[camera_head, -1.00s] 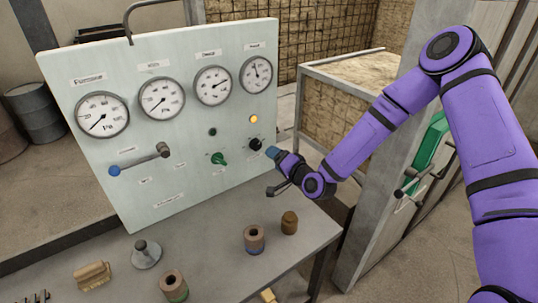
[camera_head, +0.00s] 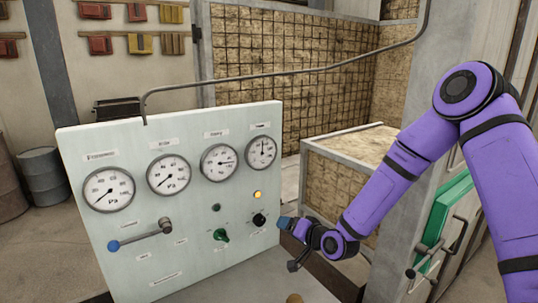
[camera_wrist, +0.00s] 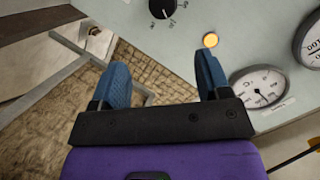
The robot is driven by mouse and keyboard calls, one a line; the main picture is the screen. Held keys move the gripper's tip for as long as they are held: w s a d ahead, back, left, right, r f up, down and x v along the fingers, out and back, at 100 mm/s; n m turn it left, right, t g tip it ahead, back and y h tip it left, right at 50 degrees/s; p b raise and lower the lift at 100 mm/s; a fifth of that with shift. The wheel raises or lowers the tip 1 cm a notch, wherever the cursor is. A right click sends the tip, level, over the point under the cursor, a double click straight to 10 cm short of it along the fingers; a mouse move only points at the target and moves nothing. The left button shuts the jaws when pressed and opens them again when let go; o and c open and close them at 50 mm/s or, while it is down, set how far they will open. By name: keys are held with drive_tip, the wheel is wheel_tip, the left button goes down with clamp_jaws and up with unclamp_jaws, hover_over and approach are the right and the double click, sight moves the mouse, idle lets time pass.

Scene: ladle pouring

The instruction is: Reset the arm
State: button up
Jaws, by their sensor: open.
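My gripper (camera_head: 288,224) is at the end of my purple arm, just right of the control panel's lower right side. In the wrist view its two blue fingers (camera_wrist: 163,85) are spread apart with nothing between them. The panel (camera_head: 120,235) is pale and upright, with a row of round gauges. A black knob (camera_head: 259,220) sits close to the left of my gripper, apart from the fingers; it also shows in the wrist view (camera_wrist: 162,8). A lit amber lamp (camera_head: 257,194) is above the knob.
A green knob (camera_head: 221,235) and a blue-tipped lever (camera_head: 141,236) are on the panel. A wire-mesh crate (camera_head: 335,185) stands behind my arm. A green box with a handle (camera_head: 440,222) is on the grey post at right. Drums (camera_head: 46,176) stand far left.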

drive_tip(key=s+d+r+n+g+h, duration=0.1)
drive_tip(key=s+d+r+n+h, duration=0.1)
drive_tip(key=s+d+r+h, duration=0.5)
drive_tip(key=s+d+r+n+g+h, duration=0.15)
drive_tip(key=s+d+r, duration=0.25)
drive_tip(key=d+r, duration=0.75)
drive_tip(key=s+d+r+g, duration=0.1)
drive_tip(key=s+r, duration=0.5)
drive_tip(key=s, duration=0.6)
drive_tip(key=s+d+r+m+g, duration=0.1)
drive_tip(key=s+d+r, duration=0.3)
drive_tip(key=s, duration=0.9)
drive_tip(key=shift+s+r+g+h, duration=0.2)
drive_tip(key=shift+r+g+h, duration=0.15)
drive_tip(key=shift+r+g, duration=0.45)
